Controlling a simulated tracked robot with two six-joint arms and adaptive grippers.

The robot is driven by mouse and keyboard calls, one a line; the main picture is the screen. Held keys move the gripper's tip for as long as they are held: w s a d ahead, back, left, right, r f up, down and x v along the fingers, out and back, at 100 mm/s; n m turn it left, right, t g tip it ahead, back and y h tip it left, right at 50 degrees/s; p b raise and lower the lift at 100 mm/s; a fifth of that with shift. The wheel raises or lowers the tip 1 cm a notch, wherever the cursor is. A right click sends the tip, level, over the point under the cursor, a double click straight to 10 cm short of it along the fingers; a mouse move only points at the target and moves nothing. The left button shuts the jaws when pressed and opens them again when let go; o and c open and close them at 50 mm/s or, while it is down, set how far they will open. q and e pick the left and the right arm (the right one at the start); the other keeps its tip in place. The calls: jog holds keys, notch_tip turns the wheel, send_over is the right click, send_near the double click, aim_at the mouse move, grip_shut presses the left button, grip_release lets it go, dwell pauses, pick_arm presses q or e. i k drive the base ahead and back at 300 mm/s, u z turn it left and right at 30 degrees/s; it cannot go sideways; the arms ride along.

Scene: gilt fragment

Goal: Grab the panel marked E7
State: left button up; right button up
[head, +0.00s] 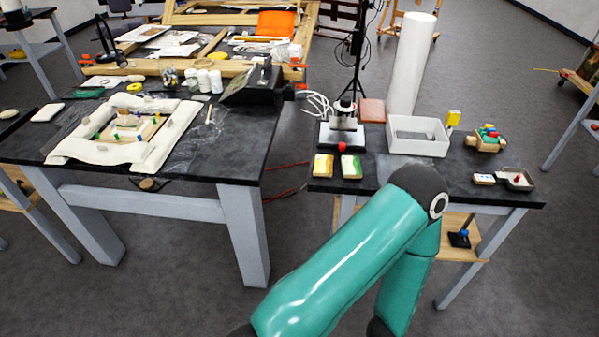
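No marking E7 is legible in the head view, so I cannot tell which thing is the panel. Two small painted panels lie side by side near the front left of the right table: a yellowish one (323,165) and a yellow-green one (351,167). On the left table, a small framed piece (128,130) with coloured pegs or clips lies inside a ring of cream padding (70,148). One of my teal arms rises at the lower middle, its elbow in front of the right table. Neither gripper is in view.
The right table (460,165) also holds a white tray (418,148), a device on a stand (343,122), a block with coloured pieces (487,138) and a small dish (515,180). A tall white roll (411,65) stands behind. A floor gap separates the tables.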

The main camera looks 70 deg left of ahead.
aim_at(323, 163)
jog(key=z, duration=1.15)
jog(key=i, duration=0.1)
jog(key=u, duration=3.7)
jog(key=k, duration=0.6)
jog(key=u, duration=0.25)
jog(key=i, duration=1.4)
jog(key=z, duration=0.2)
